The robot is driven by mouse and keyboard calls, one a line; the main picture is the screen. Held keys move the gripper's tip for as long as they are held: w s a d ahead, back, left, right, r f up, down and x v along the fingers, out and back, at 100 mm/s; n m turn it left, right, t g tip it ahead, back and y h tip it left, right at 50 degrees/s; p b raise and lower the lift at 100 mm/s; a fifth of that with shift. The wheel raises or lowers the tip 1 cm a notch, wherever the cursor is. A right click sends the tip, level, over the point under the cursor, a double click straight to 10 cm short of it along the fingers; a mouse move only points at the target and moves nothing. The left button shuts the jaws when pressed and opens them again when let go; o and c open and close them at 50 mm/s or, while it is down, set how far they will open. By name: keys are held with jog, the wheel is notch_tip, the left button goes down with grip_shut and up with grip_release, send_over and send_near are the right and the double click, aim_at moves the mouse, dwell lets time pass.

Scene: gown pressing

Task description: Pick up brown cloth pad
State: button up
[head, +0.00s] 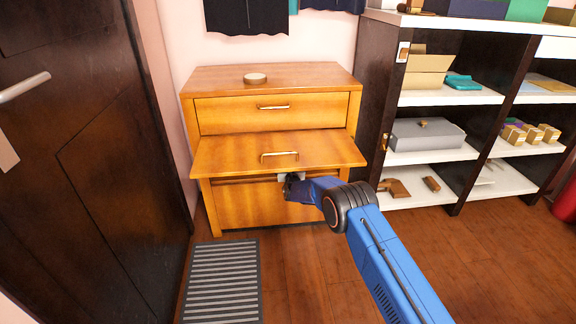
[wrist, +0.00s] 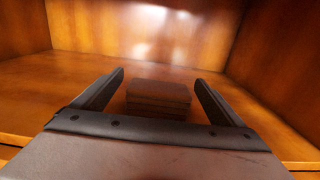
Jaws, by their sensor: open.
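A brown pad (wrist: 160,94), a dark layered block shape, lies on the wooden floor inside a compartment in the wrist view. My gripper (wrist: 160,82) is open, with one finger to each side of the pad and the pad between and just beyond them. I cannot tell whether either finger touches it. In the head view my gripper (head: 290,180) reaches in at the front of the wooden cabinet, below the pulled-out middle front. The pad is hidden in the head view.
The wooden cabinet (head: 226,114) has its middle front (head: 220,153) sticking out over my gripper. A round tin (head: 255,78) sits on top. A dark shelf unit (head: 371,100) stands right, a dark door (head: 80,150) left. A striped mat (head: 222,280) lies on the floor.

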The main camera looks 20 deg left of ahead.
jog(key=c, duration=1.1)
jog(key=shift+c, duration=0.2)
